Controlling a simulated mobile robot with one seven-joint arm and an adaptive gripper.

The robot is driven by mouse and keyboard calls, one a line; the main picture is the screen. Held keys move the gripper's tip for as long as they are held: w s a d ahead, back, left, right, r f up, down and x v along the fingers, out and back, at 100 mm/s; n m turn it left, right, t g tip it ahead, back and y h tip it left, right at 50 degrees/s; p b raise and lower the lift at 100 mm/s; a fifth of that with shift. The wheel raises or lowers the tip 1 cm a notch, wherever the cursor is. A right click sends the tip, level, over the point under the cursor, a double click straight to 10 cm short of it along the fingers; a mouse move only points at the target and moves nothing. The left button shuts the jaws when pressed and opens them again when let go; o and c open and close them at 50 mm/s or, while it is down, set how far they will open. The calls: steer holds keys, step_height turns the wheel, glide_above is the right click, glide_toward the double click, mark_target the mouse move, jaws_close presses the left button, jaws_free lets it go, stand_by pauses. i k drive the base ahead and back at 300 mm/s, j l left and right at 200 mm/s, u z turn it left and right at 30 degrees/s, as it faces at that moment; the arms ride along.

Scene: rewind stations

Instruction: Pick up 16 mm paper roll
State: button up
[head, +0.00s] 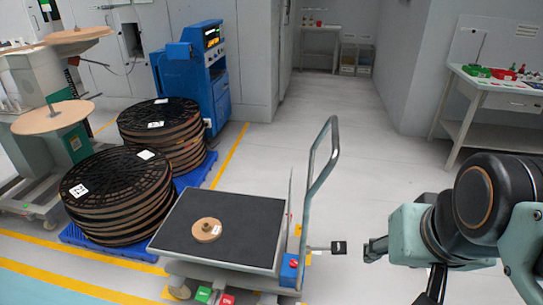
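A small, flat tan roll (206,230) with a raised centre and a small white label lies on the dark top of a cart (254,207). It looks like the paper roll, but the label is too small to read. Nothing touches it from above. My arm comes in from the right edge. A dark end part, apparently my gripper (375,249), shows to the right of the cart, well apart from the roll. Its fingers are too small and partly hidden to tell whether they are open or shut.
The cart has an upright handle (322,165) on its right side. Stacks of dark reels (115,193) stand on blue pallets to its left, near a blue machine (190,75). A workbench (505,95) stands at right. The floor behind the cart is clear.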

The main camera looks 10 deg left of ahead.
mark_target(208, 230)
steer(key=u, duration=1.25)
steer(key=i+l+u, duration=0.25)
steer(key=i+u, duration=0.2)
steer(key=i+l+u, duration=0.45)
steer(key=i+j+u, duration=0.1)
steer(key=i+u, duration=0.2)
steer(key=k+l+z, duration=0.1)
steer(key=k+l, duration=0.1)
steer(key=l, duration=0.05)
